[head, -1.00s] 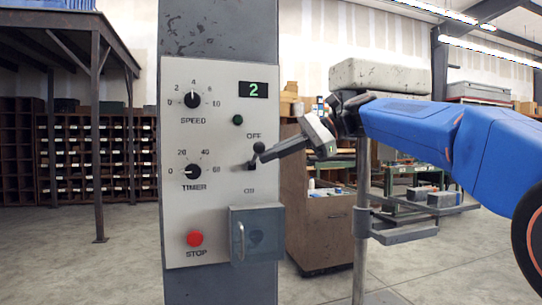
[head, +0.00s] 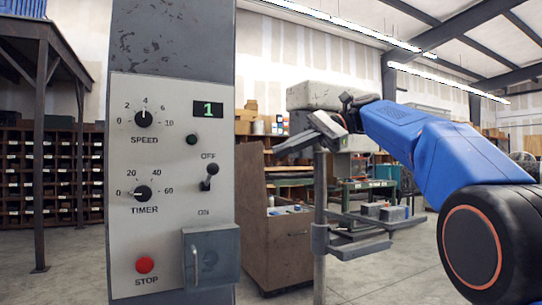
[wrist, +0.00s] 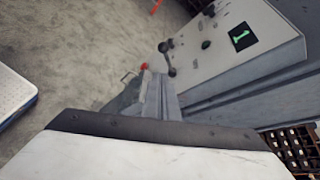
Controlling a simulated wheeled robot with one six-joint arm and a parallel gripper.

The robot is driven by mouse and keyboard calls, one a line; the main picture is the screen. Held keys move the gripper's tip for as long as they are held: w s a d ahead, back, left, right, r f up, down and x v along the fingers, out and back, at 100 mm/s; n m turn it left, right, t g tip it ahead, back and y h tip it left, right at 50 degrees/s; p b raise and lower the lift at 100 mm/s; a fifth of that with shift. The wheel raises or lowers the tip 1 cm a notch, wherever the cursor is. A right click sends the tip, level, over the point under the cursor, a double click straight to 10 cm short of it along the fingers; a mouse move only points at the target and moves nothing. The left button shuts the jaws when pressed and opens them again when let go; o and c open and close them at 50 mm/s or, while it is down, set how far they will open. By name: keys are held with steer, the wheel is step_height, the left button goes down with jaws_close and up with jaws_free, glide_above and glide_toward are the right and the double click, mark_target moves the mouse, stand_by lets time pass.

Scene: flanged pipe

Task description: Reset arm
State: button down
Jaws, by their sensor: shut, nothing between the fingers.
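My gripper (head: 279,151) is shut and empty, to the right of the control panel (head: 168,235) and apart from it. In the wrist view its shut fingers (wrist: 158,90) show in the middle. The toggle lever (head: 210,176) between the OFF and ON labels points up towards OFF. The display (head: 208,109) reads a green 1, also seen in the wrist view (wrist: 242,37). The speed dial (head: 144,118) points near 4. The timer dial (head: 142,192) and the red stop button (head: 145,264) are on the panel's left side.
A grey box with a handle (head: 212,257) juts from the panel's lower right. A brown cabinet (head: 278,240) and a grey post stand behind my gripper. Shelves (head: 50,170) stand far left. Open floor (head: 390,280) shows at the lower right.

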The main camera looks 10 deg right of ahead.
steer(key=shift+d+r, duration=0.2)
steer(key=shift+d, duration=0.3)
steer(key=s+d+f+n+t+h, duration=0.1)
steer(key=s+d+f+n+h, duration=0.2)
steer(key=s+f, duration=0.6)
steer(key=s+d+f+n+t+h, duration=0.2)
steer(key=s+f, duration=0.8)
steer(key=f, duration=1.6)
steer(key=s+d+f+n+t+h, duration=0.1)
steer(key=s+d+f+n+h, duration=0.4)
steer(key=f, duration=1.2)
steer(key=s+d+h, duration=0.1)
steer(key=s+h, duration=0.2)
steer(key=s, duration=0.2)
steer(key=shift+f+n+t, duration=0.2)
steer(key=shift+n+t, duration=0.1)
